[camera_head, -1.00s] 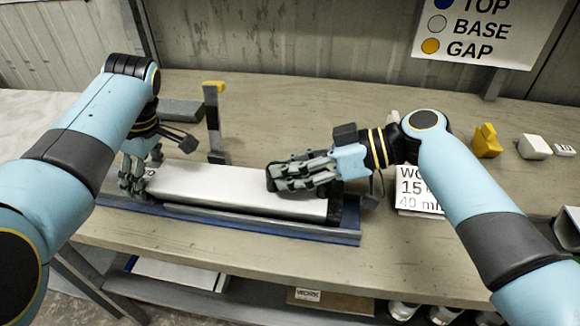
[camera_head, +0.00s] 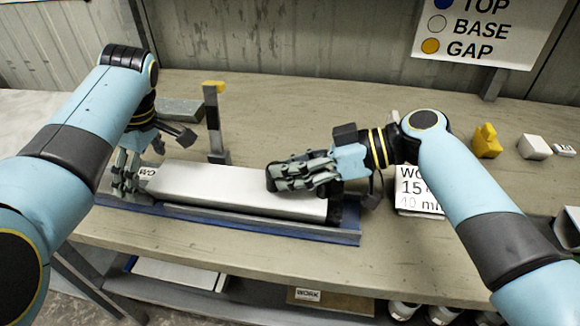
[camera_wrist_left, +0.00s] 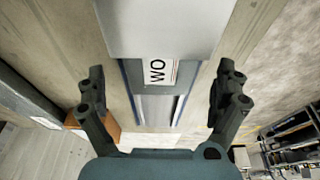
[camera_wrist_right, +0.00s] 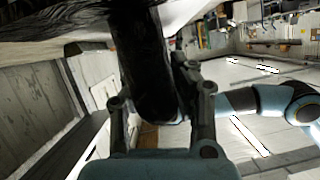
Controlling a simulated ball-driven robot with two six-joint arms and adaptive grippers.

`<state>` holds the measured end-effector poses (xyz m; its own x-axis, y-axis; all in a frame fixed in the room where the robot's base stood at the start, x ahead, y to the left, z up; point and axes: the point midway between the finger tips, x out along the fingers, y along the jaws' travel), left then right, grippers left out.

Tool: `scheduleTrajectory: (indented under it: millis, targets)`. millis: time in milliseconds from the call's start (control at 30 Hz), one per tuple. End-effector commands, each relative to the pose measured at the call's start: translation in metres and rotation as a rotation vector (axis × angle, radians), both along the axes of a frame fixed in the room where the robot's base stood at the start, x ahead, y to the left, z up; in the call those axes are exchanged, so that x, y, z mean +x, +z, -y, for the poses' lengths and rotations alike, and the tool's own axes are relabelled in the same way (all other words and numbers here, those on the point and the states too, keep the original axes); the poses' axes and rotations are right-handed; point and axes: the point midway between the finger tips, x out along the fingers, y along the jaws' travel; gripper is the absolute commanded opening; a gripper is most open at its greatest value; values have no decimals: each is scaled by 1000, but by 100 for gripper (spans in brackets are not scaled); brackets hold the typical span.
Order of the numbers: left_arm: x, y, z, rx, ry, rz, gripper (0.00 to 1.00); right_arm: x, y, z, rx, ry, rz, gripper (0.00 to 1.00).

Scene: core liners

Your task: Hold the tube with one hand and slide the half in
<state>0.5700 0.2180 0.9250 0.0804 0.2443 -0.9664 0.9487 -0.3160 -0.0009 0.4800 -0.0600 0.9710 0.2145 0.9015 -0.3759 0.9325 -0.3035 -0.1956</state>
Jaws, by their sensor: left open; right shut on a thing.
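A long silver-white piece (camera_head: 225,187) lies lengthwise along a blue-edged rail (camera_head: 290,232). It fills the top of the left wrist view (camera_wrist_left: 165,28); below it a grey surface with a "WO" label (camera_wrist_left: 157,72) lies between the rails. A black part (camera_head: 337,208) shows at its right end; I cannot tell if this is the tube or the half. My left gripper (camera_head: 127,185) is open and empty just off the left end. My right gripper (camera_head: 292,172) is shut on the black part, a dark rounded shape (camera_wrist_right: 145,65) between its fingers in the right wrist view.
A grey post with a yellow tip (camera_head: 215,120) stands behind the rail, beside a grey block (camera_head: 180,109). A printed card (camera_head: 415,190) lies right of my right gripper. A yellow block (camera_head: 487,140) and a white block (camera_head: 534,147) stand farther right. The rail lies near the bench's front edge.

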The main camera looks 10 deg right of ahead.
Motion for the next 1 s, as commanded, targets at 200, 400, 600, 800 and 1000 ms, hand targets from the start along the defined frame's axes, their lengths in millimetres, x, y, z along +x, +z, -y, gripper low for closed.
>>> scheduleTrajectory:
  millis: [200,400,600,800,1000]
  targets:
    - [0,15,0,0,1,1,100,0,-1,0,-2,0,-2,0]
    - [0,28,0,-1,0,2,100,0,-1,0,-2,0,-2,0]
    - [0,42,0,-1,0,2,100,0,-1,0,-2,0,-2,0]
    - [1,55,0,-1,0,2,100,0,-1,0,-2,0,-1,0]
    - [0,65,0,-1,-1,2,100,0,-1,0,-2,0,-2,0]
